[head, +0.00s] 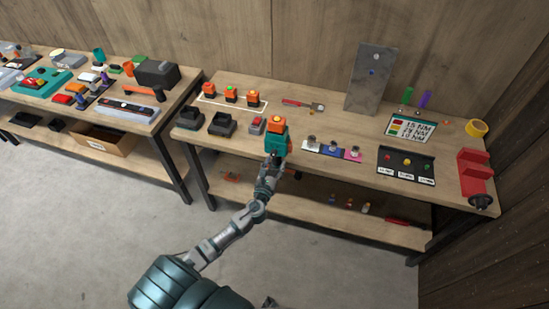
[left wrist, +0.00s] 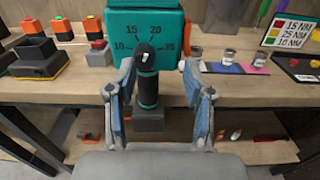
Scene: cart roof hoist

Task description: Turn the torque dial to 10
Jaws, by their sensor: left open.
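The torque tool, a teal box with an orange top (head: 277,137), stands at the front edge of the right bench. A dark handle hangs below the face. My left gripper (head: 271,160) is open just in front of the tool; its fingers (left wrist: 160,95) stand either side of the knob and handle, apparently not touching them.
Black bins (head: 222,124) stand left of the tool, and a strip with small cups (head: 332,149) lies right. A sign (head: 410,127) lists 15, 25 and 10 NM. A red vise (head: 474,175) is at the right end. A shelf (head: 330,205) runs below.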

